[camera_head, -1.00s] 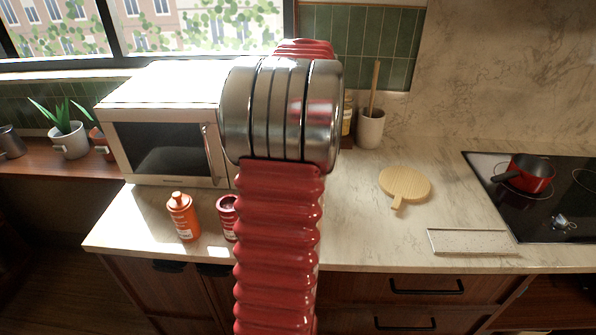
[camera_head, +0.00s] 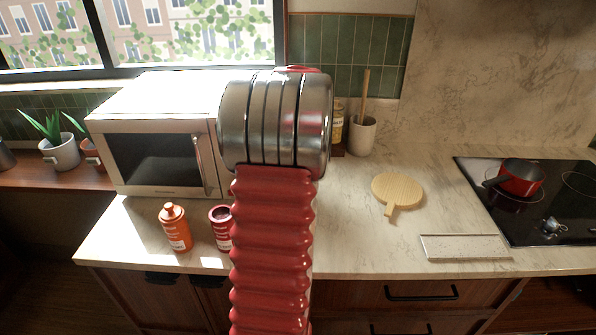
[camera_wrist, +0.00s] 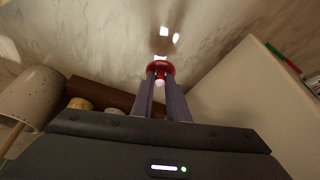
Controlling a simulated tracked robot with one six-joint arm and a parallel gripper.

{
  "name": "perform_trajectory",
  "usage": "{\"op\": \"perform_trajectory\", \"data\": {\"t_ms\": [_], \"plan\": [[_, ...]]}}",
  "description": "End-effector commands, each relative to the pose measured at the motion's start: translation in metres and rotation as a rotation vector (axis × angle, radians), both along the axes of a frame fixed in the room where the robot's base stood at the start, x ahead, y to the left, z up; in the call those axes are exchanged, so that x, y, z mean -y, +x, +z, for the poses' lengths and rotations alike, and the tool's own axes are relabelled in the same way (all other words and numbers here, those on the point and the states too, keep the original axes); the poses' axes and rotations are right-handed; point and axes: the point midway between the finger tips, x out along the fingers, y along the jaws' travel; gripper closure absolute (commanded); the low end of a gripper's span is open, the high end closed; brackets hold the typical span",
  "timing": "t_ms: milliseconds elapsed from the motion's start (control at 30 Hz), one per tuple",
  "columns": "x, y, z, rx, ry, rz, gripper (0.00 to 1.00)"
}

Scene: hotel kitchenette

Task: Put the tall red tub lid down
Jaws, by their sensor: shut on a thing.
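The tall red tub lid (camera_wrist: 161,67) is a small round red piece, held between the fingertips of my gripper (camera_wrist: 159,77) in the wrist view. My gripper is shut on it, with a pale pinkish part showing between the fingers. Pale marbled surface lies beyond the lid; I cannot tell whether they touch. In the head view my own arm hides the gripper and lid. A dark red tub (camera_head: 220,227) with a dark top opening stands on the counter (camera_head: 350,240), partly covered by my arm.
An orange bottle (camera_head: 174,228) stands left of the red tub. A white microwave (camera_head: 155,160) is behind them. A utensil crock (camera_head: 362,135), round wooden board (camera_head: 397,190), pale tray (camera_head: 465,247) and hob with a red pot (camera_head: 520,178) lie rightward. Counter around the board is clear.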

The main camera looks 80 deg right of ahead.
Motion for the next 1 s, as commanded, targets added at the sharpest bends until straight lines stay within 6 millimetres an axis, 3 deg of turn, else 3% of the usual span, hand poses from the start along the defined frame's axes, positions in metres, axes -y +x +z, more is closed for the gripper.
{"op": "perform_trajectory", "data": {"t_ms": [167,500,867,900,1000], "plan": [[0.0,0.0,-0.003,0.0,0.001,-0.001,1.0],[0.0,-0.001,-0.037,0.0,0.001,-0.002,1.0],[0.0,-0.001,-0.04,0.0,0.001,-0.002,1.0],[0.0,-0.001,-0.04,0.0,0.001,-0.002,0.85],[0.0,-0.001,-0.04,0.0,0.001,-0.002,0.78]]}}
